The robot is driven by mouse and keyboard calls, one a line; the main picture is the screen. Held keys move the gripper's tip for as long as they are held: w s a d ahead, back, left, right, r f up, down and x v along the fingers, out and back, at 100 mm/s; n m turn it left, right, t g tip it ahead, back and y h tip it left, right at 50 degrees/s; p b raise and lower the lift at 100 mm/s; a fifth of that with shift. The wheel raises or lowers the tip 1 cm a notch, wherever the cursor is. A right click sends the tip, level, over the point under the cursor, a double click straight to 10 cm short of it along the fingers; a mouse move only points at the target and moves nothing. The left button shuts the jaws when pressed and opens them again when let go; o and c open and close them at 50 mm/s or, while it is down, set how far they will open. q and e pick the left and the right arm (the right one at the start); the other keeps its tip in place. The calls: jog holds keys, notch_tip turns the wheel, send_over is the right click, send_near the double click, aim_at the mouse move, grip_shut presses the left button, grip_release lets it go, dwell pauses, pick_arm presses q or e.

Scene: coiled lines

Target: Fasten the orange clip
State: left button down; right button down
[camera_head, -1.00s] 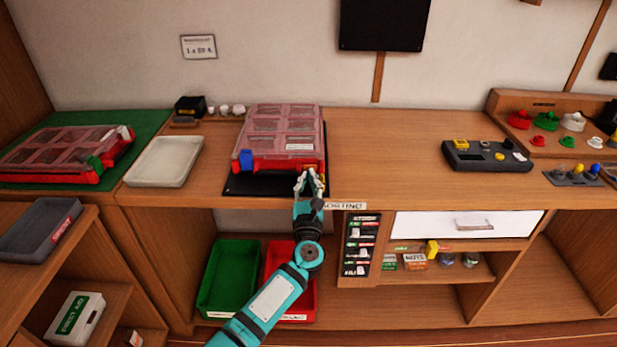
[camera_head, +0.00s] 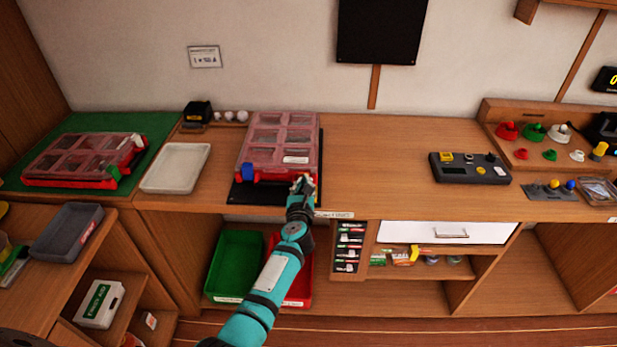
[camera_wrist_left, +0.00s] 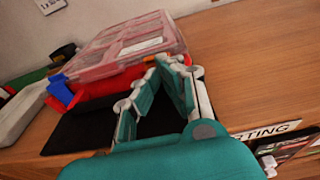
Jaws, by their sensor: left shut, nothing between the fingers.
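A red organizer case (camera_head: 278,145) with a clear, compartmented lid lies on a black mat (camera_head: 245,194) on the bench. A blue clip (camera_head: 249,172) is at its front left corner; it also shows in the left wrist view (camera_wrist_left: 60,93). My left gripper (camera_head: 302,183) is at that front right part, shut and empty. In the left wrist view my fingers (camera_wrist_left: 165,65) overlap the case's front edge; I cannot tell whether they touch it. My right gripper is out of view.
A second red case (camera_head: 80,158) lies on a green mat (camera_head: 150,138) at the left. A white tray (camera_head: 176,168) stands between the cases. A control box (camera_head: 470,169) is at the right. Bare bench lies between it and the black mat. Green (camera_head: 236,265) and red bins stand below.

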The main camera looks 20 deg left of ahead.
pick_arm(q)
jog(key=shift+w+a+r+p, duration=0.25)
jog(key=shift+r+p, duration=0.15)
jog(key=shift+p, duration=0.15)
jog(key=shift+w+r, duration=0.4)
jog(key=shift+w, duration=0.1)
jog(key=shift+a, duration=0.15)
jog(key=shift+r, duration=1.3)
notch_tip(320, 180, up, 7)
jog(key=shift+r, duration=0.15)
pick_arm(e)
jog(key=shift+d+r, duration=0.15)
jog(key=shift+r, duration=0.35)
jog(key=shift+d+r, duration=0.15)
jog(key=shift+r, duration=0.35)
